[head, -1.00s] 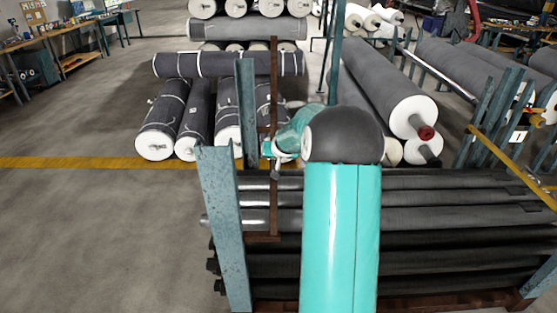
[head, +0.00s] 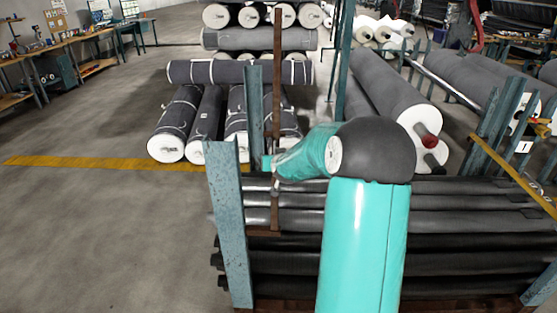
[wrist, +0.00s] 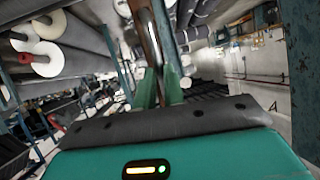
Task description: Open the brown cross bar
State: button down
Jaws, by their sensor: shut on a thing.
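The brown cross bar (head: 277,95) stands nearly upright in the picture, beside the blue-grey posts at the left end of the rack. Its lower part passes in front of the dark rolls. In the head view my teal forearm reaches left to the bar, and the fingers are mostly hidden there.
A blue-grey post (head: 229,220) stands close in front of the bar, and another post (head: 255,110) stands behind. Dark rolls (head: 400,222) fill the rack to the right. Stacked grey rolls (head: 238,72) lie behind. Open floor (head: 95,235) lies to the left.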

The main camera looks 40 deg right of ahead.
jog(key=s+a+t+h, duration=0.1)
jog(key=s+a+t, duration=0.2)
jog(key=s+a, duration=0.2)
jog(key=shift+s+a+r+n+h, duration=0.15)
jog(key=shift+s+a+n+h, duration=0.15)
jog(key=shift+s, duration=0.3)
jog(key=c, duration=1.5)
grip_release()
jog(key=shift+d, duration=0.1)
jog(key=shift+s, duration=0.1)
